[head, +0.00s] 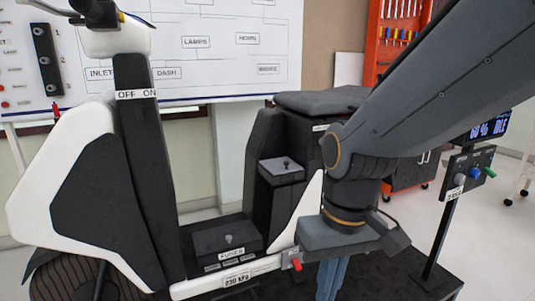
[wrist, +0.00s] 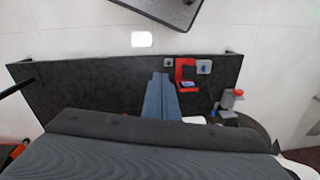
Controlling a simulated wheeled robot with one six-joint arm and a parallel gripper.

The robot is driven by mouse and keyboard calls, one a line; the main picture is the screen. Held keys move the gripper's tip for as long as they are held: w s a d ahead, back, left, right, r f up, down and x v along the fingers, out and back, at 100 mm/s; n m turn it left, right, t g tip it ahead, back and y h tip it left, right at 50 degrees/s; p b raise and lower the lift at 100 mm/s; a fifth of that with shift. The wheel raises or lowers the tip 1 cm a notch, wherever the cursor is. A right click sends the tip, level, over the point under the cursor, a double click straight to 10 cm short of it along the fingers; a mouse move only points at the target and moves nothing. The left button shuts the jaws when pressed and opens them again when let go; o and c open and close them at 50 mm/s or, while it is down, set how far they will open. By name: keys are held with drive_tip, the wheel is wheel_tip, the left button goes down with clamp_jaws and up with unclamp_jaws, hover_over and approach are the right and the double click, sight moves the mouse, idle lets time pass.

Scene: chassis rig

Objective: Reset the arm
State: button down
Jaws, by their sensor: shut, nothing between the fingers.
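My gripper (head: 331,288) hangs at the lower middle of the head view, its blue fingers pointing down and together, with the tips cut off by the frame edge. In the wrist view the gripper (wrist: 160,78) shows as two blue fingers side by side with nothing between them, over the black platform (wrist: 90,85). My grey arm reaches in from the upper right of the head view and bends down at the wrist. The gripper is in front of the scooter's rear part and hides some of it.
A control box (head: 470,172) on a post stands right of my gripper.

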drive_tip(key=s+d+r+m+p, duration=0.1)
drive_tip(key=d+r+m+p, duration=0.2)
drive_tip(key=d+r+p, duration=0.6)
drive_tip(key=p, duration=0.8)
drive_tip(key=shift+s+d+r+h, duration=0.15)
drive_tip(key=shift+s+r+h, duration=0.15)
drive_tip(key=shift+h, duration=0.1)
drive_tip(key=shift+d, duration=0.1)
